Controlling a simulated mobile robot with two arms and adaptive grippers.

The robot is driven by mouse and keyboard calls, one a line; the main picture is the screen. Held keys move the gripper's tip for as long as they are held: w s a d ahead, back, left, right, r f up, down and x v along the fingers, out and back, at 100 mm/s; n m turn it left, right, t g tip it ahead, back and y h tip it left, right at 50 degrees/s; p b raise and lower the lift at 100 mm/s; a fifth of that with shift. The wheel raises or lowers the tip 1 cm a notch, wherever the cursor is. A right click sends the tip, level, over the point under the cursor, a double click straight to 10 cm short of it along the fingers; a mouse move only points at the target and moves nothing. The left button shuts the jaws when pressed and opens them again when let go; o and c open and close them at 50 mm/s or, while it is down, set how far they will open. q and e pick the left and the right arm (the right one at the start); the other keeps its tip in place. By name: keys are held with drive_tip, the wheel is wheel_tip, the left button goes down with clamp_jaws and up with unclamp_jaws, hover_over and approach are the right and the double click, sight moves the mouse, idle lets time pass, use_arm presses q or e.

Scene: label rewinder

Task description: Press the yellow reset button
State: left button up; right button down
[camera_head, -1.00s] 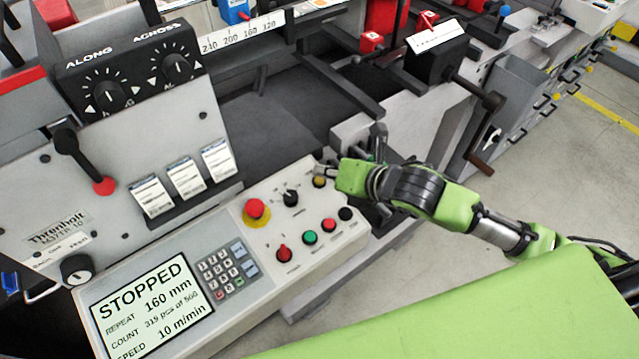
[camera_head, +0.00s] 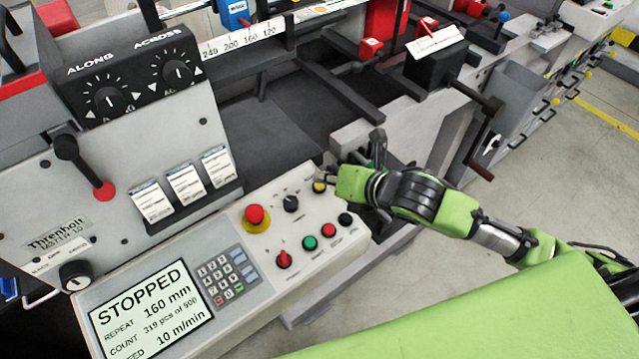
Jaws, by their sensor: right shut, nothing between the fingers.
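The small yellow reset button (camera_head: 319,187) sits near the top right corner of the white control panel (camera_head: 330,262). My right gripper (camera_head: 333,176) is shut and empty, with its fingertips right at the button. The fingers partly cover the button's upper side; I cannot tell whether they touch it or hover just above it. The display (camera_head: 150,308) reads STOPPED. My left gripper is not in view.
A black knob (camera_head: 291,203), a red switch (camera_head: 284,259), a green button (camera_head: 310,243) and a red button (camera_head: 329,230) lie nearby. A crank (camera_head: 487,125) stands beyond my arm.

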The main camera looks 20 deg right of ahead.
drive_tip(key=shift+f, duration=0.15)
idle(0.3)
drive_tip(key=shift+f, duration=0.3)
drive_tip(key=shift+w+f, duration=0.1)
drive_tip(key=shift+f, duration=0.4)
idle(0.6)
drive_tip(key=shift+r, duration=0.1)
drive_tip(key=shift+r+p, duration=0.85)
drive_tip(key=shift+p, duration=0.1)
drive_tip(key=r+p, duration=0.2)
drive_tip(key=s+r+p, duration=0.1)
drive_tip(key=r+p, duration=0.2)
drive_tip(key=shift+d, duration=0.15)
idle(0.4)
